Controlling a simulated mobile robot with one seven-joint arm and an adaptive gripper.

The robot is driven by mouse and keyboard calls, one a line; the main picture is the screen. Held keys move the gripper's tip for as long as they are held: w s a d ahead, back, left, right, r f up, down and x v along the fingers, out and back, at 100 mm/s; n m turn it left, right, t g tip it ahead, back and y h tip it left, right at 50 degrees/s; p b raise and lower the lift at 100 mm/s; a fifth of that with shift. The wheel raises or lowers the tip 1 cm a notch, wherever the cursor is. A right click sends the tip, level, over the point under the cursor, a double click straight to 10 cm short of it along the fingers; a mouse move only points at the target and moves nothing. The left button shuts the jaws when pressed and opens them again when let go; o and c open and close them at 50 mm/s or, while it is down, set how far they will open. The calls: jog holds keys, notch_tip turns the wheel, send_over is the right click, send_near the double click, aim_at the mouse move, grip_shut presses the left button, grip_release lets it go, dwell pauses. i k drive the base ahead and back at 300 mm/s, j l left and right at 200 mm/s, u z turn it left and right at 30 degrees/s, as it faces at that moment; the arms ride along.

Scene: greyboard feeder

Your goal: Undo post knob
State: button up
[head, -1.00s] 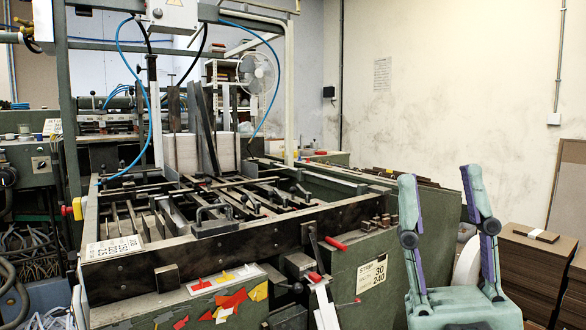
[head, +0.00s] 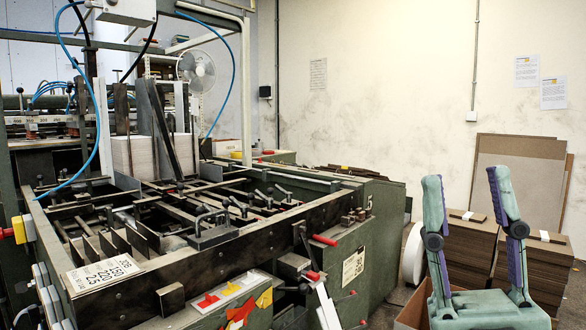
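The green greyboard feeder (head: 385,215) fills the left and middle of the head view. Several black clamp levers with small knobs, one being this lever (head: 262,198), stand on the bars of its bed. Upright posts, one being this dark slanted post (head: 160,125), rise at the back of the bed beside a white board stack (head: 124,157). I cannot tell which knob is the post knob. My gripper (head: 466,180) is at the lower right, teal with purple finger pads. Its fingers point up, wide apart and empty, in front of the stacks and apart from the feeder.
Brown board stacks (head: 466,251) stand on the floor behind my gripper, with large boards (head: 520,185) against the wall. The feeder's dark front rail (head: 240,240) and red-tipped handles (head: 325,240) bound its near side. Blue hoses (head: 104,130) hang over the bed.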

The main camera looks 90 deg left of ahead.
aim_at(167, 181)
jog(key=k+j, duration=0.15)
jog(key=k, duration=0.35)
jog(key=k+j, duration=0.1)
jog(key=k, duration=0.35)
jog(key=k+z, duration=0.2)
jog(key=k, duration=0.8)
jog(key=k+u, duration=0.35)
jog(key=k+j+u, duration=0.15)
jog(key=u, duration=1.8)
jog(key=i+l, duration=0.25)
jog(key=i, duration=0.2)
jog(key=i+l+u, duration=0.15)
jog(key=i, duration=0.35)
jog(key=l, duration=0.1)
